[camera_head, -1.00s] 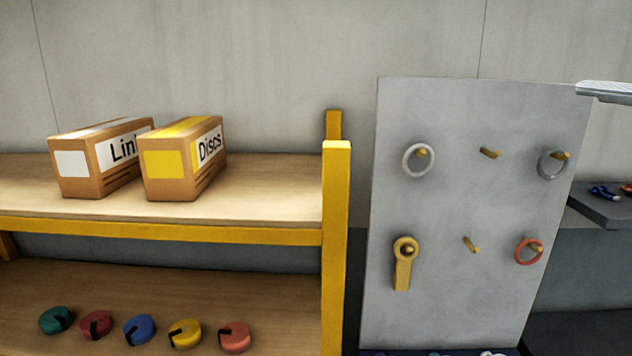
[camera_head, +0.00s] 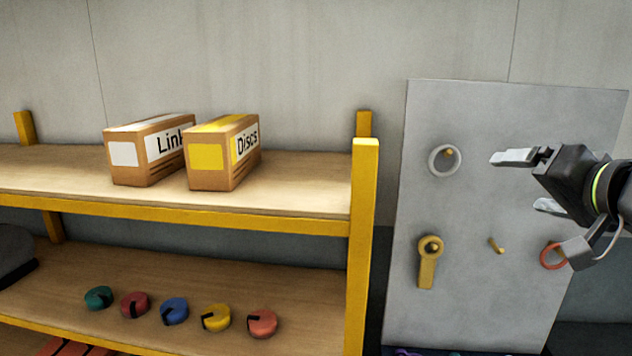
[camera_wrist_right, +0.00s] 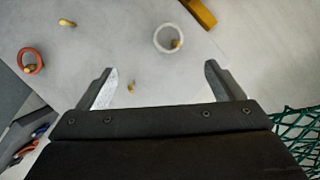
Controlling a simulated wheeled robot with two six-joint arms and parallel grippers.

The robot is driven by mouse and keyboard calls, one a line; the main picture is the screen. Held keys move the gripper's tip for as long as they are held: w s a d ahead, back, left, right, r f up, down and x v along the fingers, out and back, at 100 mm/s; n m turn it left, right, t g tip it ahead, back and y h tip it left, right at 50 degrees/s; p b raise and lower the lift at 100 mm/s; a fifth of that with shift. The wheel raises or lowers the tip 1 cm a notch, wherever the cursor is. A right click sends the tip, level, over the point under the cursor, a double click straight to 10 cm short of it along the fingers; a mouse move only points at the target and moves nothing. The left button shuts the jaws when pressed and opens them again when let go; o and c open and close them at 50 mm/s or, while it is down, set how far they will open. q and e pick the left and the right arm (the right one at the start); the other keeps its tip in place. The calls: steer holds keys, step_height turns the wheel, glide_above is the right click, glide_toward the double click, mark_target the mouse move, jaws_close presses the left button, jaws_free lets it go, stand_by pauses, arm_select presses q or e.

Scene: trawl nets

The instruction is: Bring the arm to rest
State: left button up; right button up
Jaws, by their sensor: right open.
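My right gripper (camera_head: 518,182) is open and empty in front of the grey peg board (camera_head: 465,200) in the head view. Its two fingers point left, apart from each other. In the right wrist view the open fingers (camera_wrist_right: 158,85) frame bare board and a small peg. My right arm comes in from the right edge and hides the upper right part of the board. My left gripper is in neither view.
The board carries a grey ring (camera_head: 432,163), a yellow tag (camera_head: 427,265) and a red ring (camera_head: 546,258). A yellow-framed shelf (camera_head: 364,230) at left holds the Links box (camera_head: 125,168), the Discs box (camera_head: 208,178) and several coloured discs (camera_head: 173,312). Green netting (camera_wrist_right: 298,125) shows in the wrist view.

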step_height(320, 180, down, 31)
steer(key=s+a+n+g, duration=0.1)
steer(key=s+n+g, duration=0.1)
steer(key=n+g, duration=0.25)
steer(key=s+a+f+n+g+h, duration=0.25)
steer(key=s+f+g, duration=0.35)
steer(key=s+f, duration=1.5)
steer(key=s+f+g+b, duration=0.25)
steer(key=f+b, duration=0.95)
steer(key=f, duration=2.4)
arm_select(q)
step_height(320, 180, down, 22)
steer(key=b, duration=1)
arm_select(e)
steer(key=s+f, duration=0.7)
steer(key=f, duration=0.5)
steer(key=s+f, duration=0.8)
steer(key=f, duration=0.5)
steer(key=shift+s+a, duration=0.2)
steer(key=shift+a, duration=0.15)
